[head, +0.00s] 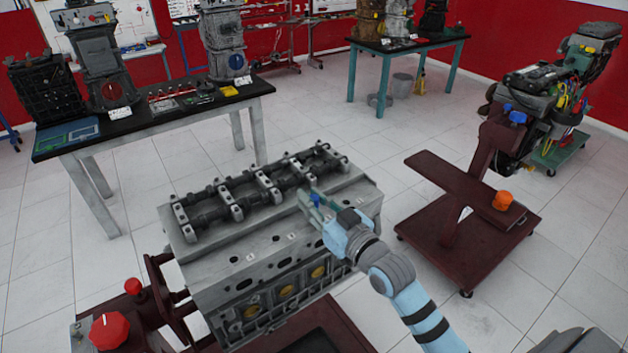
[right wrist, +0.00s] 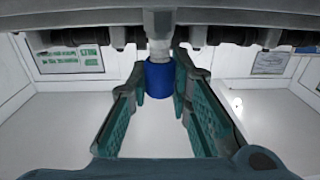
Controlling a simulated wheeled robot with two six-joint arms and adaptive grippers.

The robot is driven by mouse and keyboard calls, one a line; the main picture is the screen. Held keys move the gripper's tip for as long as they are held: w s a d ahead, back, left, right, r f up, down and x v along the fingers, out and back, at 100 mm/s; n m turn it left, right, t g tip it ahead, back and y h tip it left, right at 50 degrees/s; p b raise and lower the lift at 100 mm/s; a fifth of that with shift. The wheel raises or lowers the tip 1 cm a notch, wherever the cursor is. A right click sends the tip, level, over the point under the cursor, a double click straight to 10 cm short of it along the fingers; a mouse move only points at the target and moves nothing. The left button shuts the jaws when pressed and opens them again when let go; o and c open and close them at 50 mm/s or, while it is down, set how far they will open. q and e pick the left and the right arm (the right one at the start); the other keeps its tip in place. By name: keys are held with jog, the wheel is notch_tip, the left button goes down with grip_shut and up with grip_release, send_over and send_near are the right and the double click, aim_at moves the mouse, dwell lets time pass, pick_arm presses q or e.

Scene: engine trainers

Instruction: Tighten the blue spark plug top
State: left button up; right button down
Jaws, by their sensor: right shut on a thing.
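The blue spark plug top (head: 316,200) shows as a small blue spot at the right part of the engine block (head: 225,262) in the head view. In the right wrist view the blue top (right wrist: 159,80) is a short blue cylinder below a pale plug body (right wrist: 160,47). My right gripper (head: 313,203) reaches the block from the lower right. Its green fingertips are on both sides of the blue top and shut on it. The fingers partly cover the top's sides in the right wrist view. My left gripper is not in view.
The block carries a dark rocker shaft (head: 235,208) along its upper face. A red knob (head: 109,331) stands at the lower left. A maroon stand (head: 470,215) with an orange knob (head: 502,200) is to the right. A black-topped table (head: 150,113) stands at the back left. Open floor lies between.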

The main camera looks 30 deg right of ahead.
aim_at(314, 197)
jog(key=shift+a+m+h, duration=0.1)
jog(key=shift+m+h, duration=0.7)
jog(key=shift+h, duration=0.4)
jog(key=shift+m+h+b, duration=0.3)
jog(key=shift+m+h, duration=0.9)
jog(key=shift+h, duration=0.9)
jog(key=c, duration=1.4)
grip_release()
notch_tip(314, 197, up, 10)
jog(key=shift+f, duration=0.1)
